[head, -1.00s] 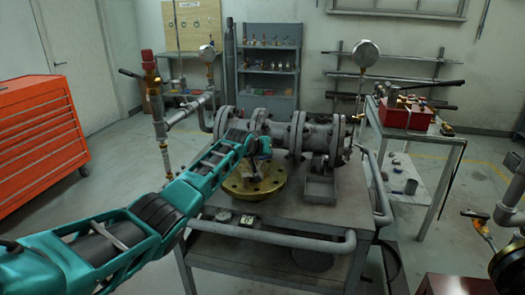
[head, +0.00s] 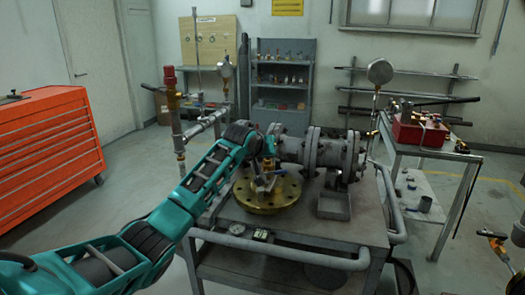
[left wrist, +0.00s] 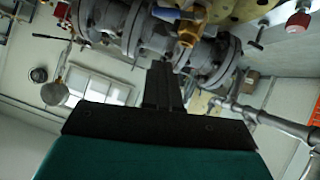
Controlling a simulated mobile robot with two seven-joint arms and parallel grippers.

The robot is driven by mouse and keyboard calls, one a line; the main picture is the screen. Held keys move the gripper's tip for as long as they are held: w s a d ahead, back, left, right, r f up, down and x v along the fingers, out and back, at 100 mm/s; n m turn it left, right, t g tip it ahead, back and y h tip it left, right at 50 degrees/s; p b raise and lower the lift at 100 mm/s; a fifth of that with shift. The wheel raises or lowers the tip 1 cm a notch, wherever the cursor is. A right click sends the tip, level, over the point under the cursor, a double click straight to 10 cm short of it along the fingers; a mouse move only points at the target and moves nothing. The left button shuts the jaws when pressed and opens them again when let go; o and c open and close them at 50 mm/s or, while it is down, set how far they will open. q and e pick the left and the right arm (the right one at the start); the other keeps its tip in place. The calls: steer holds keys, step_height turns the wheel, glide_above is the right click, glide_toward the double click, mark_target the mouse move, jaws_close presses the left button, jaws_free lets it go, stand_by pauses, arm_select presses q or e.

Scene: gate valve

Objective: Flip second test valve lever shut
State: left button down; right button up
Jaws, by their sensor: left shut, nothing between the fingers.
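A small brass valve (left wrist: 190,30) with a blue lever (left wrist: 166,14) shows at the top of the left wrist view, beside the grey flanged pipe body. In the head view a small blue handle (head: 298,180) shows by the brass flange disc (head: 285,198), partly hidden behind my arm. My left gripper (left wrist: 160,78) is shut and empty, its dark fingers pointing at the pipe body just below the brass valve in that picture. I cannot tell whether it touches anything. My right gripper is out of view. The lever's exact angle is unclear.
The grey flanged gate valve body (head: 315,150) lies on the metal table (head: 290,228). Pressure gauges (head: 380,72) stand on pipes left and right. A side table with a red box (head: 418,132) stands right; an orange tool cabinet (head: 45,145) stands left.

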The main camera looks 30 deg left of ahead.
arm_select(q)
steer(key=shift+v, duration=2.15)
steer(key=shift+a+f, duration=0.1)
